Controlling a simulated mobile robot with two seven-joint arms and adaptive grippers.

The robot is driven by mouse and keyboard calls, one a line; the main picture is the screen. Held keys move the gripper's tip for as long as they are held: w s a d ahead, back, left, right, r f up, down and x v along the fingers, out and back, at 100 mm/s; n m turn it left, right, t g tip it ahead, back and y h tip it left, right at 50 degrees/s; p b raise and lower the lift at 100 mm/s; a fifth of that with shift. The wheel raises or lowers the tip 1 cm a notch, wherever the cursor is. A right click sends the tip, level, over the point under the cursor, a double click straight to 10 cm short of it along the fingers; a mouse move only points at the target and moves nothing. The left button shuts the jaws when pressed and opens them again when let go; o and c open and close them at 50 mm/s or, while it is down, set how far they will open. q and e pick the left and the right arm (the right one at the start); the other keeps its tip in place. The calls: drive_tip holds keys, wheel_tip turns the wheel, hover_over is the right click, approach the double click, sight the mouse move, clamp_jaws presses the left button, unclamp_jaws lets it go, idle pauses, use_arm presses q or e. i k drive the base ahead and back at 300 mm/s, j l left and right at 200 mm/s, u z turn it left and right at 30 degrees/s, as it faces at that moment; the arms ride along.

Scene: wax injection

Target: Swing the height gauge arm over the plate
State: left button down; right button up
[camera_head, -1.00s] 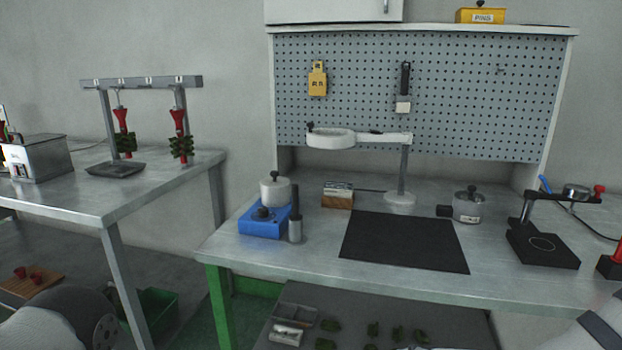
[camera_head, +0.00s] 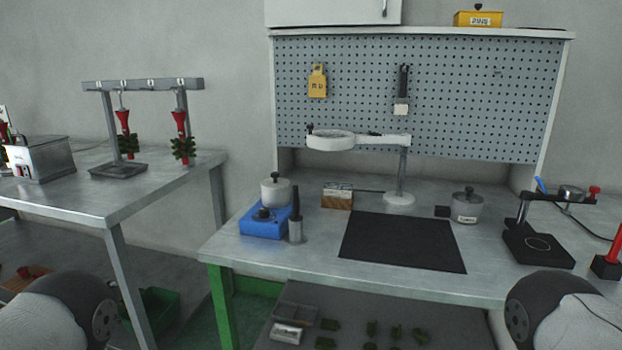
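The height gauge stands at the right end of the workbench. Its black base plate (camera_head: 538,247) has a light circle marked on top. A dark post rises at the plate's back left. From it the gauge arm (camera_head: 545,197) reaches to the right, with a round metal dial (camera_head: 571,192) and a red knob (camera_head: 595,190) toward its end. The arm appears to lie behind the marked circle rather than across it. Neither gripper is in view. Only rounded links of my arms show at the bottom left and bottom right.
A red post on a black block (camera_head: 607,266) stands right of the gauge. A metal pot (camera_head: 466,206), a black mat (camera_head: 402,242), a ring lamp (camera_head: 331,141) and a blue heater (camera_head: 265,222) are left of it. Bare bench lies between mat and gauge.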

sight(565, 194)
drive_tip(key=z, duration=1.4)
